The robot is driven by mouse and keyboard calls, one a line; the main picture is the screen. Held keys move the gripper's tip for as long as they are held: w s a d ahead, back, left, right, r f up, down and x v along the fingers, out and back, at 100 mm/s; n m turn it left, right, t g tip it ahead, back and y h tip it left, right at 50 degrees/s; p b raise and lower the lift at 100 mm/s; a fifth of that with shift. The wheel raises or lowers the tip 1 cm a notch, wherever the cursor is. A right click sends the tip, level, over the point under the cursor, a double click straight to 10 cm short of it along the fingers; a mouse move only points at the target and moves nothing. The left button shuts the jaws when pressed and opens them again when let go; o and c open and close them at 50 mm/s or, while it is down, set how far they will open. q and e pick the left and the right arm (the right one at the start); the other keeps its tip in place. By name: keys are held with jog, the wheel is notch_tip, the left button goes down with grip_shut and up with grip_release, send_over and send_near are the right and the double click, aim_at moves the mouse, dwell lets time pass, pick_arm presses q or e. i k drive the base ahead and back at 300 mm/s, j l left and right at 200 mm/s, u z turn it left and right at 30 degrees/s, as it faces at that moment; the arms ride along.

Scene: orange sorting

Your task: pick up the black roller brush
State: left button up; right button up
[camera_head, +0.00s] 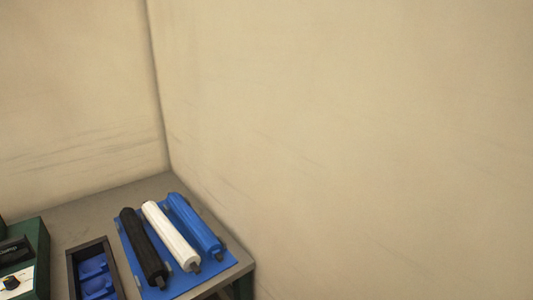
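The black roller brush (143,246) lies on a blue mat (190,280) near the corner of the table. It is the leftmost of three parallel rollers and lies slantwise, its near end toward the lower right. A white roller (170,236) lies beside it, and a blue roller (195,227) lies to the right of the white one. Neither of my grippers shows in the head view.
The grey table (95,213) stands against the beige walls, its right edge just past the mat. A dark-rimmed box (73,276) with blue contents is left of the mat. A green machine (38,250) with a black knob is at the far left.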

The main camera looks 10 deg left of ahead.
aim_at(154, 271)
jog(key=u, duration=1.25)
